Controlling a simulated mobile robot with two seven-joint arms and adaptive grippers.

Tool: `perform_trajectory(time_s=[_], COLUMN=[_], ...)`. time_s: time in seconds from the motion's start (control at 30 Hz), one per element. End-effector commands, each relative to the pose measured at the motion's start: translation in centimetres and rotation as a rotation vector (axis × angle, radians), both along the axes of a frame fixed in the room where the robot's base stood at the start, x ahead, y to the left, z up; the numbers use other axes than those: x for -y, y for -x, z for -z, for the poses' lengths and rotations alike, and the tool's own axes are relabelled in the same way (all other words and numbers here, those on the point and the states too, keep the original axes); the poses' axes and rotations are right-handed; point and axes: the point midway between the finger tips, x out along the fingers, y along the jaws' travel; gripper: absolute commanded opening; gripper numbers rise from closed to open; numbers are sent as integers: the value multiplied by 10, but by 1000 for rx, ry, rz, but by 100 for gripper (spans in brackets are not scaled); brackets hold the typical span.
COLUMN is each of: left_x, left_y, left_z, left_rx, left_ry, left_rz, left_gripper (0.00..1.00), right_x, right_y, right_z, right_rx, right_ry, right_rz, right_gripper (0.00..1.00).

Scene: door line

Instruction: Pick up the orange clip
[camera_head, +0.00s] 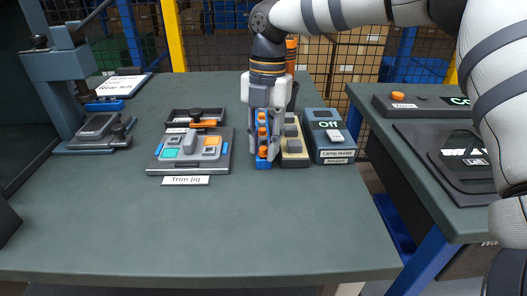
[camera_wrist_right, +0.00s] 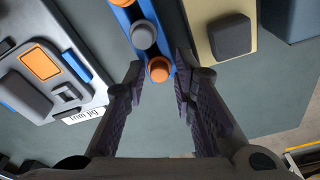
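An orange clip (camera_wrist_right: 160,69) sits at the near end of a narrow blue holder (camera_wrist_right: 152,52). A grey clip (camera_wrist_right: 143,34) and another orange clip (camera_wrist_right: 122,3) sit further along it. In the head view the orange clip (camera_head: 263,152) shows low between the fingers, on the blue holder (camera_head: 263,165). My right gripper (camera_head: 263,148) points down over the holder. In the right wrist view the right gripper (camera_wrist_right: 160,75) is open, with one finger on each side of the orange clip. Clear gaps show beside it. My left gripper is not in view.
The trim jig (camera_head: 160,167) stands left of the holder. A beige block holder (camera_head: 293,160) and the lamp tester (camera_head: 328,146) stand close on the right. The front of the table (camera_head: 200,230) is clear.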

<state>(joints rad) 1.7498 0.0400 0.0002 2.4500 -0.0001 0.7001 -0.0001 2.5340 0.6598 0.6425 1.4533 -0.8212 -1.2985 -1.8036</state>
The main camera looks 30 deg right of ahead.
Motion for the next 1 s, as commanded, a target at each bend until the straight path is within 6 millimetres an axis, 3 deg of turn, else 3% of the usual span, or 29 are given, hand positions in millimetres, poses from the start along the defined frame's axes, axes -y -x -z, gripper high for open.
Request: perform_trajectory(time_s=[0.07,0.13,0.47,0.63,0.8,1.0], left_x=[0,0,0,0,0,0], left_y=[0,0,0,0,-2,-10], left_z=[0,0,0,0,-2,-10], left_rx=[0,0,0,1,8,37], left_ry=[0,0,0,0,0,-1], left_rz=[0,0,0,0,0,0], left_gripper=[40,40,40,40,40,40], right_x=[0,0,0,0,-4,-46], right_y=[0,0,0,-1,1,23], right_z=[0,0,-1,-7,-39,-97], right_rx=[0,0,0,2,4,9], right_ry=[0,0,0,1,0,3], right_rz=[0,0,0,0,-3,-3], right_gripper=[22,11,9,1,1,1])
